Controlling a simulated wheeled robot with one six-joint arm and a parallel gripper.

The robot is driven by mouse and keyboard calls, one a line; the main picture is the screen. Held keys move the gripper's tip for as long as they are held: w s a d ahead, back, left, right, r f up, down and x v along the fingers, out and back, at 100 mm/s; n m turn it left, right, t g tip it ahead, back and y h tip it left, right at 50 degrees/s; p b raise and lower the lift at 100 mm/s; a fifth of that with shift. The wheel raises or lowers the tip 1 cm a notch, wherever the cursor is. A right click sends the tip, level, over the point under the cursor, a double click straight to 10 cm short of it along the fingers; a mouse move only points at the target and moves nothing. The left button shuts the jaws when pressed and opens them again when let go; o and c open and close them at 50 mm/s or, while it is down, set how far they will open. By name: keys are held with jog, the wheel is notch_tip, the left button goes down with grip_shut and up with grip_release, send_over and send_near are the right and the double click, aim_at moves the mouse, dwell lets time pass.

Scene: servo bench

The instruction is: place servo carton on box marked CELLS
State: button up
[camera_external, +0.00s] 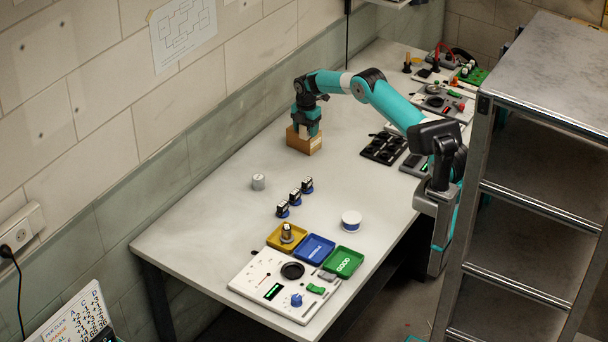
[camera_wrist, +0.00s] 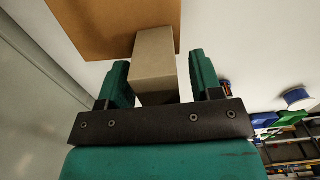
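A brown cardboard box (camera_external: 299,146) stands on the bench below my gripper, with a pale label on its side too small to read. It also shows in the wrist view (camera_wrist: 90,20). The small beige servo carton (camera_wrist: 155,55) is between my gripper's fingers, over the brown box, and appears to rest on its top. My gripper (camera_wrist: 159,72) has its fingers spread on either side of the carton, with narrow gaps visible, the right one clearer. In the external view, my gripper (camera_external: 306,126) points down at the box and largely hides the carton (camera_external: 304,131).
A grey cylinder (camera_external: 258,182), several small servos (camera_external: 295,195) and a white round tub (camera_external: 351,220) stand nearer the camera. Yellow, blue (camera_external: 314,249) and green trays lie by a white panel (camera_external: 270,290). A black tray (camera_external: 383,148) is right of the box. A metal shelf (camera_external: 540,90) stands right.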

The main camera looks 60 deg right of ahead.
jog(key=shift+r, duration=0.1)
notch_tip(320, 180, up, 12)
jog(key=b, duration=0.2)
jog(key=shift+b, duration=0.4)
jog(key=s+a+r+m+y, duration=0.1)
jog(key=s+a+r+m, duration=0.1)
jog(key=s+a+r, duration=0.6)
jog(key=s+a+r+m, duration=0.1)
jog(key=s+a+m, duration=0.35)
jog(key=a, duration=0.75)
jog(key=s+a+m+y, duration=0.1)
jog(key=s+a, duration=0.2)
jog(key=s, duration=0.7)
jog(key=s+a+f+m+y, duration=0.1)
jog(key=s+a, duration=0.3)
jog(key=s, duration=0.6)
jog(key=s+a+f+m+y, duration=0.1)
jog(key=s+a, duration=0.3)
jog(key=s, duration=0.6)
jog(key=shift+s+m, duration=0.3)
jog(key=shift+m, duration=0.45)
jog(key=shift+o, duration=0.2)
jog(key=shift+a, duration=0.1)
